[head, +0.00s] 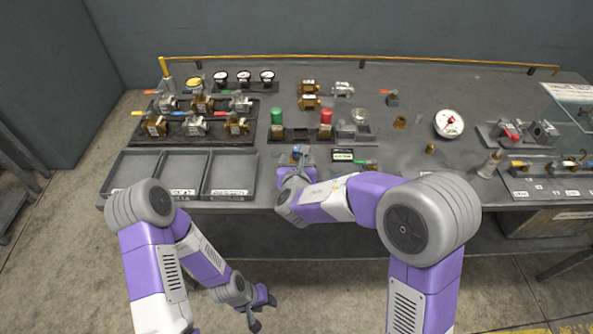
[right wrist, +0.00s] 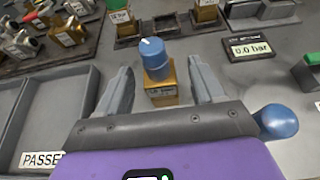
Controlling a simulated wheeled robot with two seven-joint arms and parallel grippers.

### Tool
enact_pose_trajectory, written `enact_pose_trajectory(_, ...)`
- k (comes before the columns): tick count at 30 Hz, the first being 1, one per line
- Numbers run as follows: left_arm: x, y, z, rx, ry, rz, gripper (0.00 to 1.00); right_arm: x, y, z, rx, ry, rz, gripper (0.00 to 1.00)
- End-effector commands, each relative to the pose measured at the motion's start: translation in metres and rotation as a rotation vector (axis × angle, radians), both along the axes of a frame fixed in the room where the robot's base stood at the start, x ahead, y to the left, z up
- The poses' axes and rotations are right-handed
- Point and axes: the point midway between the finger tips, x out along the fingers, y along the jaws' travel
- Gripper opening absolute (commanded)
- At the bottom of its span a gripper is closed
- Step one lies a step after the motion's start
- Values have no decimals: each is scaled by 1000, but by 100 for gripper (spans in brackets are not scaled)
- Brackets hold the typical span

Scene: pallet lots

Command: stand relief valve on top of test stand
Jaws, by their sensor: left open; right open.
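A brass relief valve with a blue cap (right wrist: 156,68) stands upright on the bench, between the spread fingers of my right gripper (right wrist: 160,72). Its blue cap shows small in the head view (head: 297,149), just beyond the right gripper (head: 294,170). The right gripper is open; I cannot tell whether a finger touches the valve. A grey metal fixture (head: 346,131) on a dark base, near a 0.0 bar display (head: 342,155), may be the test stand; I cannot tell for sure. My left gripper (head: 263,312) is open and empty, low in front of the bench.
A green-capped valve (head: 277,116) and a red-capped valve (head: 326,116) stand on the dark base behind. Empty grey trays (head: 231,193) lie left, one labelled PASSED in the wrist view. A rack of valves (head: 165,140) is behind them. A green-handled part (head: 366,164) lies right.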

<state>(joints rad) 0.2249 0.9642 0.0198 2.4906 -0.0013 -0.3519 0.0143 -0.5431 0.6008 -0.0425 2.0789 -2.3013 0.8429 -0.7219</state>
Motion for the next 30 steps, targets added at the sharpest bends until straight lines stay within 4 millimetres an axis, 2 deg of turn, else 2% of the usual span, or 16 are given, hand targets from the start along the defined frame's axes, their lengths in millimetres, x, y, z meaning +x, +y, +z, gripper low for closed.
enact_pose_trajectory(1, 0, 0, 4, 0, 0, 0, 43, -12, 1, 8, 1, -2, 5, 67)
enact_pose_trajectory(6, 0, 0, 11, 0, 0, 0, 43, -46, 1, 22, 1, -2, 4, 67)
enact_pose_trajectory(12, 0, 0, 15, 0, 0, 0, 43, -72, 0, 31, -1, -1, 1, 67)
enact_pose_trajectory(18, 0, 0, 16, 0, 0, 0, 43, -80, 1, 33, 0, -1, 2, 67)
enact_pose_trajectory(30, 0, 0, 16, 0, 0, 0, 43, -79, 0, 33, -1, -1, 1, 67)
